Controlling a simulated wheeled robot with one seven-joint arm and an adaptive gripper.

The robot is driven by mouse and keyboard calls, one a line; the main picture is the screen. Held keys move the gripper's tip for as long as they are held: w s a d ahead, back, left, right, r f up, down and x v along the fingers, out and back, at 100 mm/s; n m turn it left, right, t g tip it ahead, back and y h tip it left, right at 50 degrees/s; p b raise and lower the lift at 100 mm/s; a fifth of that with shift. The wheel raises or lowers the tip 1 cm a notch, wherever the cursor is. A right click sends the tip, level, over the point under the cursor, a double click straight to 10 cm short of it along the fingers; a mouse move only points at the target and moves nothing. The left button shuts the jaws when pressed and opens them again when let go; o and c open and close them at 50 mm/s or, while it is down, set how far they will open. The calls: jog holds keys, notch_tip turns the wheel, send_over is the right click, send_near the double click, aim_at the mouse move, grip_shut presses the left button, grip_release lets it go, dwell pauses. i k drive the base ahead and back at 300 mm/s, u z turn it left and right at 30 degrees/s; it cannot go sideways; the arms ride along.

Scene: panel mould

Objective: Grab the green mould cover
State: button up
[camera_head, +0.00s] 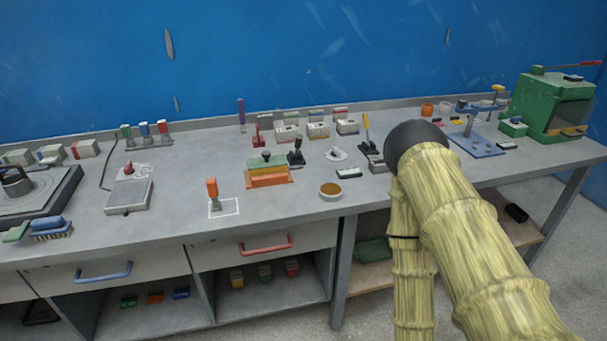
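The green mould cover (282,162) is a flat green slab with a dark knob on top. It sits on an orange mould base (268,180) near the middle of the bench. My arm rises at the right of the picture and bends at a dark round joint. My gripper is not in view, so its state and its distance from the cover cannot be seen.
A black-handled tool (297,152) stands close to the right of the mould. A small bowl (330,191) is at the front right. The bench (185,172) has bare room around the mould's left side.

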aim_at(267, 161)
jog(key=z, duration=0.35)
jog(key=k, duration=0.85)
jog(key=u, duration=0.4)
jog(key=i, duration=0.6)
jog(key=u, duration=0.55)
jog(key=i, duration=0.7)
jog(key=z, duration=0.15)
